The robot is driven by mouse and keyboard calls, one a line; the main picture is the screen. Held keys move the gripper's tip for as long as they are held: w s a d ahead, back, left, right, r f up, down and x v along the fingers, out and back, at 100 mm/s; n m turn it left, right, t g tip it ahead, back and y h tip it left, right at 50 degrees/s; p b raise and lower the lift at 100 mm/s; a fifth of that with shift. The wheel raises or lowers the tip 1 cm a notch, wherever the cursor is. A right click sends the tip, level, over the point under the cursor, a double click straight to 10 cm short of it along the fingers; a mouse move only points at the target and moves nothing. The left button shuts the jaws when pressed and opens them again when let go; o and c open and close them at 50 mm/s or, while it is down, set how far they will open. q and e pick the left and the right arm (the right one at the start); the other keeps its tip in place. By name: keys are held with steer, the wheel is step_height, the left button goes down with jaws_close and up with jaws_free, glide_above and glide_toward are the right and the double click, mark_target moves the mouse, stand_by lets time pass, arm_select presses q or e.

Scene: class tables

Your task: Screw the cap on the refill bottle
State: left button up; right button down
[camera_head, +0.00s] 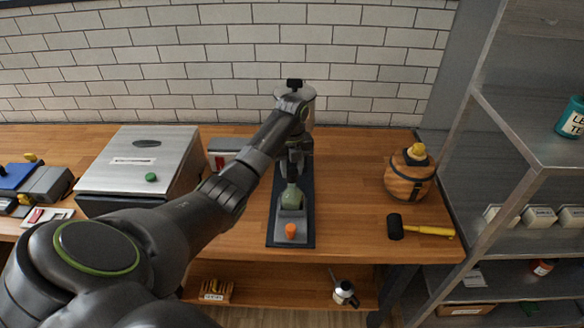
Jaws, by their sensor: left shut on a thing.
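The green refill bottle (291,197) stands upright on a grey holder (286,241) on a dark mat (309,212). An orange cap (290,230) sits at the front of the holder, apart from the bottle's neck. My left gripper (293,180) is at the top of the bottle, shut on its neck. The fingers hide the bottle's mouth. My right gripper is not in view.
A silver box (148,165) with a green round piece (151,177) is at left. A wooden barrel-shaped pot (408,178) and a black-headed mallet (425,229) lie to the right. Grey shelves (520,150) stand at far right.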

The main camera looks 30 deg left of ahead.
arm_select(q)
steer(key=m, duration=0.4)
steer(key=shift+w+r, duration=0.1)
steer(key=o, duration=1)
steer(key=shift+o, duration=0.2)
steer(key=n, duration=0.3)
steer(key=shift+n, duration=0.4)
steer(key=n, duration=0.4)
